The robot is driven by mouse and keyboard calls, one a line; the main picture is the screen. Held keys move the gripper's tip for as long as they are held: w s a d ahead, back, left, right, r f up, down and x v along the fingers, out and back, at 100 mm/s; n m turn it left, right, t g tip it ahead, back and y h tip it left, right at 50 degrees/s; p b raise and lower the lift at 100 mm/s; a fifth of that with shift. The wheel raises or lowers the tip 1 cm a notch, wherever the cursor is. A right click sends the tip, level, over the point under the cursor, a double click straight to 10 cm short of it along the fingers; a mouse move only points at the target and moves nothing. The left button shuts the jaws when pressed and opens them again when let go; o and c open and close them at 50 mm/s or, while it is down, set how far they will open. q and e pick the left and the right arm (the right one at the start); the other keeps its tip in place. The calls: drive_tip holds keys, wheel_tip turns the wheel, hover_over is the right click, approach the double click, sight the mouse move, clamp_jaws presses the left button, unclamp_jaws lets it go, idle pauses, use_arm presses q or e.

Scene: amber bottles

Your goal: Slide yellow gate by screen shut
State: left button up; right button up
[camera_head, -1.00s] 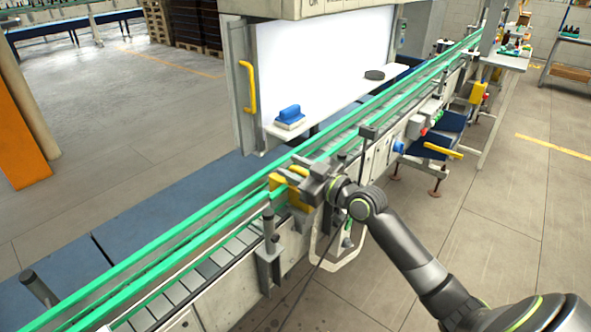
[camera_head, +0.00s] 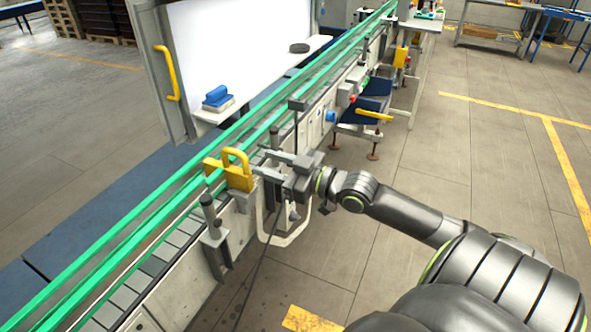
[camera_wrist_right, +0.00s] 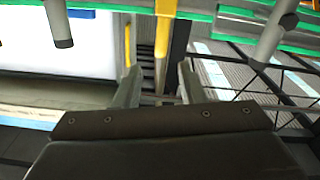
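The yellow gate (camera_head: 238,179) sits at the near green rail of the conveyor, below the white screen's near left corner. Its looped yellow bar stands above the rail. My right gripper (camera_head: 263,162) is just to the right of the gate, its fingers pointing at it. In the right wrist view, the two fingers (camera_wrist_right: 159,88) are spread, with a yellow bar (camera_wrist_right: 162,48) in line with the gap between them. No clear contact shows. The white screen (camera_head: 240,50) stands behind the conveyor. My left gripper is not in view.
A grey post (camera_head: 209,212) stands on the conveyor's near side, left of the gate. A yellow handle (camera_head: 167,73) is on the screen's frame. A blue block (camera_head: 217,98) and a dark disc (camera_head: 299,47) lie on the ledge.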

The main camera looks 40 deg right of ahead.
drive_tip(key=shift+p+v, duration=1.3)
drive_tip(key=shift+v, duration=1.55)
